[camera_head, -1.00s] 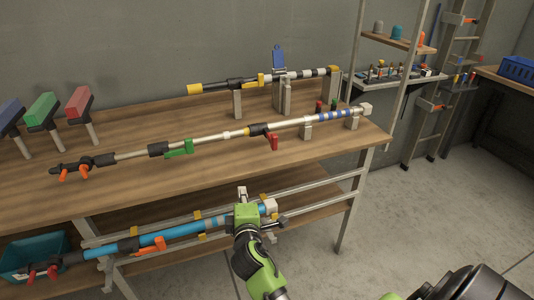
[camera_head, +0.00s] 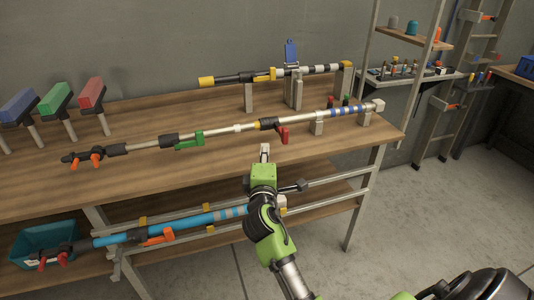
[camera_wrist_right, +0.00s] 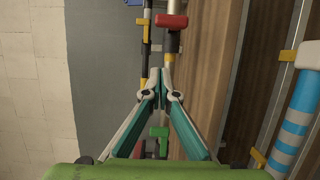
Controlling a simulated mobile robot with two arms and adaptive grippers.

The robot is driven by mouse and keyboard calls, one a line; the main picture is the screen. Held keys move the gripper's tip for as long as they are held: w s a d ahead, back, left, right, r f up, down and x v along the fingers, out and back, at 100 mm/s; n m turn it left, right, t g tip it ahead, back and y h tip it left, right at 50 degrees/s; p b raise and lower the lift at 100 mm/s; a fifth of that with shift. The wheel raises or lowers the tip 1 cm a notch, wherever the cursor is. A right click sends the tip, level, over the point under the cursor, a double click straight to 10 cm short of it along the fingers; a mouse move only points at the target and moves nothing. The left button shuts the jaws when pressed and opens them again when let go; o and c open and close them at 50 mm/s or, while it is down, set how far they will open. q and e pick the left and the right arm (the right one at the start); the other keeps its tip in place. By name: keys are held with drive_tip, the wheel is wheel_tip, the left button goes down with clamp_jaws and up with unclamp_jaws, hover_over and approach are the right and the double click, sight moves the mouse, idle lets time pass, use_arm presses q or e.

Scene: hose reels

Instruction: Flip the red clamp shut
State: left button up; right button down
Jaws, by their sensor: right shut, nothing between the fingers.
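The red clamp (camera_head: 283,135) sits on the middle pole (camera_head: 220,129), its lever hanging down on the front side, just right of a yellow and black joint. In the right wrist view the red clamp (camera_wrist_right: 171,20) is near the top, beyond the fingertips. My right gripper (camera_head: 265,149) is shut and empty, in front of the pole and a little left of and below the clamp. In the right wrist view its fingertips (camera_wrist_right: 161,78) meet with nothing between them. My left gripper is not in view.
A green clamp (camera_head: 188,139) is farther left on the same pole. A pole with a raised blue clamp (camera_head: 291,52) stands behind on the wooden table (camera_head: 150,180). A blue pole (camera_head: 200,222) rests below. Green, red and blue blocks stand at the left.

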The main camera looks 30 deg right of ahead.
sight(282, 131)
drive_tip(key=w+d+p, duration=0.1)
drive_tip(key=w+d, duration=0.3)
drive_tip(key=d, duration=0.3)
drive_tip(key=shift+p, duration=0.4)
drive_tip(key=shift+s, duration=0.15)
